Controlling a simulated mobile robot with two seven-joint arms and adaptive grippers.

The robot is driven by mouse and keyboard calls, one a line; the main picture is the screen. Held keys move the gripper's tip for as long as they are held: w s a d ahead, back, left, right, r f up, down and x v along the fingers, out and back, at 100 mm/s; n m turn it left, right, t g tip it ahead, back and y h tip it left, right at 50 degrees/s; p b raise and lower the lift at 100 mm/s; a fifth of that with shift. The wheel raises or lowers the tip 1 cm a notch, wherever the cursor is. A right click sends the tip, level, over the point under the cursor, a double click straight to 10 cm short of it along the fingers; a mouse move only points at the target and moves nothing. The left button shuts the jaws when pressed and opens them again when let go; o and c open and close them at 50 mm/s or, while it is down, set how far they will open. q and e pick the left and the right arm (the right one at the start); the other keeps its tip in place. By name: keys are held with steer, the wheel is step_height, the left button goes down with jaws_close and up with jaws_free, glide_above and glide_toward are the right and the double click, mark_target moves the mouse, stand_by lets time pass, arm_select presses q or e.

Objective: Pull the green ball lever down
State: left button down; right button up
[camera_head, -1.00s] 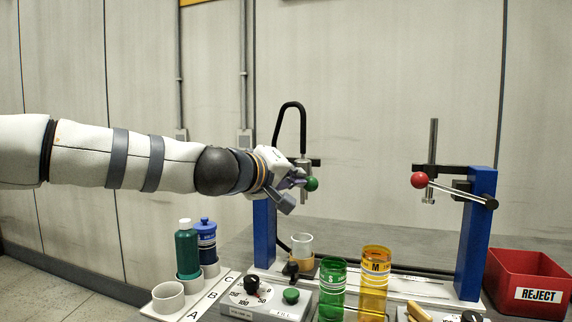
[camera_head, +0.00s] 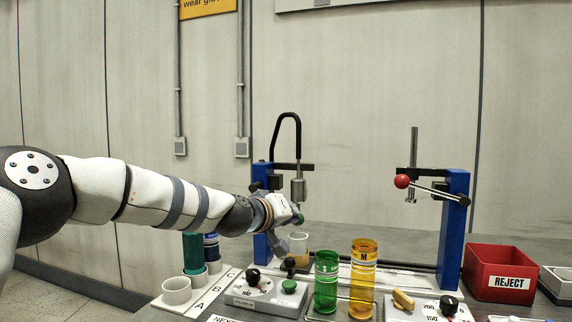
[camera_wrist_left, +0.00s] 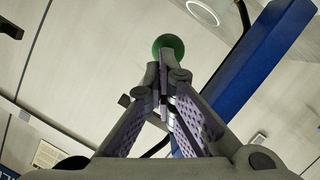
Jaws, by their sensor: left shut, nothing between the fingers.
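The green ball (camera_head: 300,219) of the lever is at the left pump stand, partly covered by my left gripper (camera_head: 291,229). The ball is below the stand's crossbar, beside the metal spout (camera_head: 298,190) under the black bent hose. In the left wrist view the green ball (camera_wrist_left: 168,47) is just beyond the fingertips of my left gripper (camera_wrist_left: 163,85). The fingers are closed together with nothing between them. Whether they touch the ball is hard to tell. The lever's rod is mostly hidden. My right gripper is not in view.
A clear cup (camera_head: 299,242) stands below the spout. A second stand at right carries a red ball lever (camera_head: 402,181). Green (camera_head: 326,285) and orange (camera_head: 363,280) cylinders, dial boxes and a red REJECT bin (camera_head: 498,272) are in front and right. Bottles stand at left.

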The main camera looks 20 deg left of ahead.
arm_select(q)
steer(key=shift+f, duration=0.3)
steer(key=s+r+p, duration=0.3)
steer(key=s+r, duration=0.3)
steer(key=s, duration=0.5)
steer(key=shift+s+a+r+p, duration=0.2)
steer(key=shift+a+r+p, duration=0.1)
steer(key=shift+a, duration=0.15)
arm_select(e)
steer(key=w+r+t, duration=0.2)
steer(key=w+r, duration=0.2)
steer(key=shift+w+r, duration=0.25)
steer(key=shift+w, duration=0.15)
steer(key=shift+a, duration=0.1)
